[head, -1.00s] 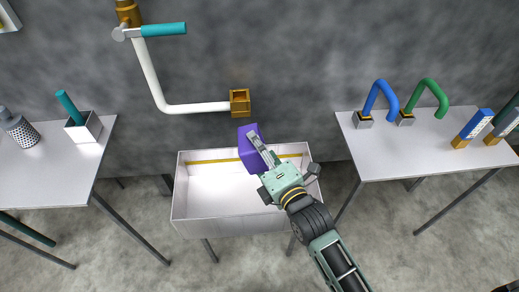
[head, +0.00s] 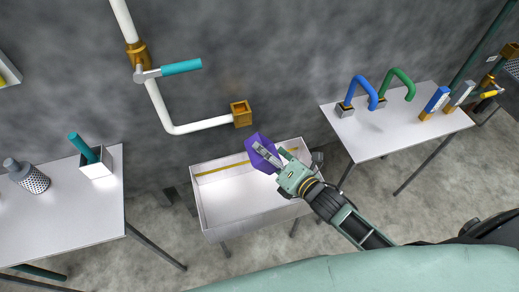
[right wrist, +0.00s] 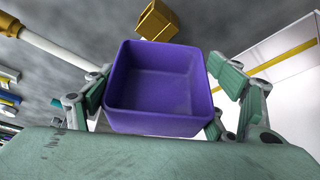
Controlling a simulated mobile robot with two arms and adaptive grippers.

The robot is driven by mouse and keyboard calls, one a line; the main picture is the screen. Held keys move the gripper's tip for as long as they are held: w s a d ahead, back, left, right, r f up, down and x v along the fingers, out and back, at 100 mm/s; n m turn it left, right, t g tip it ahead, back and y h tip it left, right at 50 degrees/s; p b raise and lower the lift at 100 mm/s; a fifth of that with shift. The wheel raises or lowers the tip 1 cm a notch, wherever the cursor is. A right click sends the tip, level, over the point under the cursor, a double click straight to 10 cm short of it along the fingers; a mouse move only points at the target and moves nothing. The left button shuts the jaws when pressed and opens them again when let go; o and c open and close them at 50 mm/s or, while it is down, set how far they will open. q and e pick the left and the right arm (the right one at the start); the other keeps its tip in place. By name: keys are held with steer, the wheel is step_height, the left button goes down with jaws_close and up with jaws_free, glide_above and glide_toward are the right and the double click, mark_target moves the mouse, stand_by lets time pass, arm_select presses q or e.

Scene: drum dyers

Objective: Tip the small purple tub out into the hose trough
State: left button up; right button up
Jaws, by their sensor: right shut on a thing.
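The small purple tub (head: 262,154) is held by my right gripper (head: 270,160) above the back right part of the hose trough. In the right wrist view the tub (right wrist: 160,90) sits between the finger pads, its open mouth towards the camera, and its inside looks empty. In the head view it looks tilted. The hose trough (head: 217,231) is a white open basin with a yellow line along its inner back wall. Its visible floor is bare. My left gripper is not in view.
A brass outlet (head: 241,114) on a white pipe (head: 196,126) projects from the wall just above the trough, near the tub. A teal valve lever (head: 182,67) is higher up. Tables stand left (head: 75,210) and right (head: 385,140), the right one with blue (head: 364,88) and green (head: 405,78) hooked handles.

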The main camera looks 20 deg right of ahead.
mark_target(258, 153)
steer(key=shift+a+r+n+h+p, duration=0.35)
steer(key=shift+r+n+h+p, duration=0.4)
steer(key=shift+n+p, duration=0.35)
steer(key=shift+s+a+r+n+g+h, duration=0.15)
steer(key=shift+a+n+g+h, duration=0.3)
steer(key=shift+n, duration=0.45)
steer(key=shift+a+r+n+h+p, duration=0.15)
steer(key=shift+n+h+p, duration=0.15)
steer(key=shift+p, duration=0.35)
steer(key=shift+a+n+h+p, duration=0.3)
steer(key=shift+a+n+h, duration=0.1)
steer(key=shift+n, duration=0.2)
steer(key=shift+a+n+h+p, duration=0.35)
steer(key=shift+n+h, duration=0.35)
steer(key=shift+n, duration=0.2)
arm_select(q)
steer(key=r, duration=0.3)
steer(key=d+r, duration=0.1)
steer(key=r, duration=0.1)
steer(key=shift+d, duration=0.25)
